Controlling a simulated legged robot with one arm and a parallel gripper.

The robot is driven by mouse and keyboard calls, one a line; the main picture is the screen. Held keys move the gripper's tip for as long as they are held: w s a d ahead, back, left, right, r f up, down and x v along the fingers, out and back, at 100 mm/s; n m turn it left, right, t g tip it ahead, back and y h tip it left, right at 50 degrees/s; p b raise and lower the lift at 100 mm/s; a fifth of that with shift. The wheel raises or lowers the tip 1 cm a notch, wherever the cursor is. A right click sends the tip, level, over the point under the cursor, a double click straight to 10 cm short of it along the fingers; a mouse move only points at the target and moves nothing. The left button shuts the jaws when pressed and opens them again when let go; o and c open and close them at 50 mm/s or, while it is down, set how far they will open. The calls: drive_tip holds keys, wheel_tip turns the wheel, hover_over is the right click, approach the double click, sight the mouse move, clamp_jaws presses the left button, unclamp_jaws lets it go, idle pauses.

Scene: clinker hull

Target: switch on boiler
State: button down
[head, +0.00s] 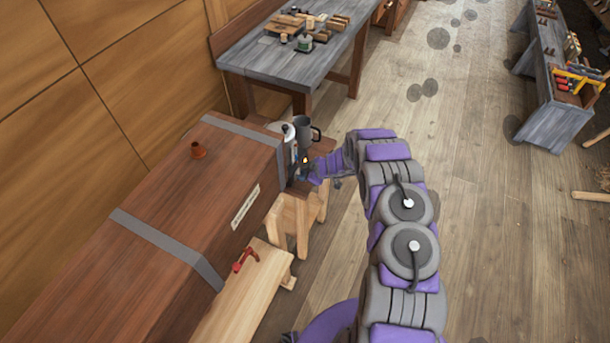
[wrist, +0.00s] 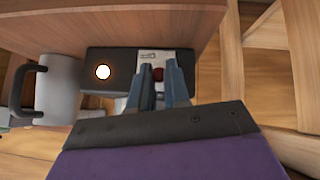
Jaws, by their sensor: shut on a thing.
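In the wrist view, a dark control box (wrist: 100,88) has a round lamp (wrist: 103,72) glowing white with an orange rim. A small dark red knob (wrist: 158,74) on a pale plate sits between the fingertips of my gripper (wrist: 160,86). My gripper is shut on this red knob. In the head view, my gripper (head: 303,172) is at the far end of the long wooden chest, where a small orange glow (head: 305,160) shows. The knob is hidden there. A grey vessel with a dark handle (wrist: 58,88) stands beside the box; it also shows in the head view (head: 303,131).
The long brown chest (head: 150,180) with grey straps rests on a wooden trestle (head: 298,215). A pale plank (head: 240,300) with a red clamp (head: 243,260) lies alongside. A grey workbench (head: 285,65) stands behind. The floor to the right is mostly clear.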

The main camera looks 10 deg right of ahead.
drive_tip(key=shift+w+r, duration=0.15)
drive_tip(key=c, duration=1.2)
unclamp_jaws()
drive_tip(key=p+v, duration=0.1)
drive_tip(key=v, duration=1.6)
drive_tip(key=shift+d, duration=0.1)
